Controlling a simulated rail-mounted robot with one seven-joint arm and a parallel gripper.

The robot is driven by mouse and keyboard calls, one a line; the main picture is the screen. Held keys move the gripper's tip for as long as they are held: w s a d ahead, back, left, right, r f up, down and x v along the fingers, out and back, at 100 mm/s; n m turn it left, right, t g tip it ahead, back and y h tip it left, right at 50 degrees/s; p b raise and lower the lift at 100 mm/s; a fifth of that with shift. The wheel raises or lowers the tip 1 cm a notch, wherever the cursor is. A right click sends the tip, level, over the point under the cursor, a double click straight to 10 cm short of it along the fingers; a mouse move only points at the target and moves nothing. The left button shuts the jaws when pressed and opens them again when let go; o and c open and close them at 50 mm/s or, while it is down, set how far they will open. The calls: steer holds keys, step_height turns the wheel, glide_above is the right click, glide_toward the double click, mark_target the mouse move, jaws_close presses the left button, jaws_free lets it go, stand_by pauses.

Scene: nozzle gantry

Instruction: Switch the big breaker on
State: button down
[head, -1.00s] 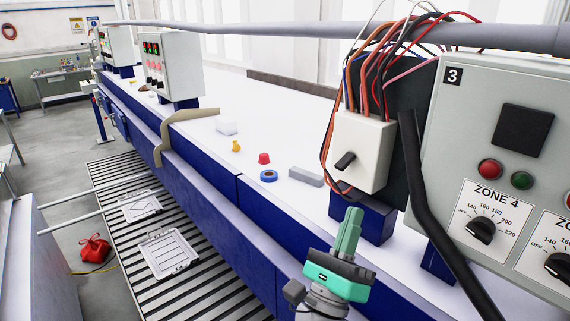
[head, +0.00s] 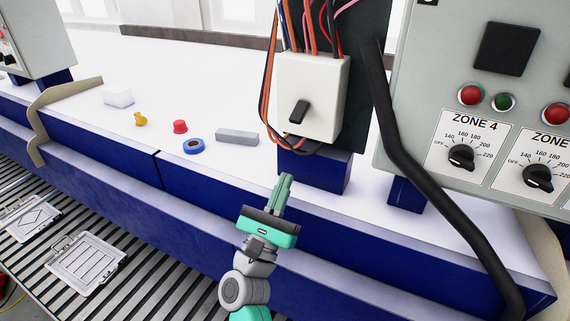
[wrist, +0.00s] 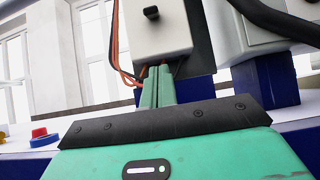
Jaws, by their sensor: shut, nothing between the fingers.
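The big breaker is a white box (head: 322,88) with a black rotary handle (head: 299,111) on its front face, and wires enter it from above. The handle is turned slightly off vertical, its top leaning right. In the wrist view the box (wrist: 152,40) is ahead of the fingers and its handle (wrist: 151,13) is near the top edge. My gripper (head: 287,178) is green, shut and empty, below and in front of the box and apart from it. It also shows in the wrist view (wrist: 158,72), with the fingertips overlapping the box's lower edge in the picture.
A thick black cable (head: 388,150) runs down right of the breaker. The grey ZONE 4 panel (head: 415,75) stands farther right. A grey block (head: 237,137), blue tape roll (head: 194,146), red cap (head: 180,126) and yellow piece (head: 140,119) lie on the white bench top (head: 190,75).

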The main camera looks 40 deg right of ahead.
mark_target(299, 112)
steer(key=p+x, duration=0.2)
steer(key=x, duration=0.6)
steer(key=shift+a+r, duration=0.1)
steer(key=shift+a, duration=0.05)
steer(key=r+p, duration=0.1)
steer(key=a+r+p, duration=0.1)
steer(key=r, duration=0.1)
steer(key=shift+s+a+r, duration=0.15)
steer(key=shift+s+r, duration=0.05)
steer(key=shift+r, duration=0.1)
steer(key=shift+p, duration=0.35)
steer(key=shift+a+r+y+p, duration=0.15)
steer(key=shift+y+p, duration=0.2)
steer(key=shift+y, duration=0.05)
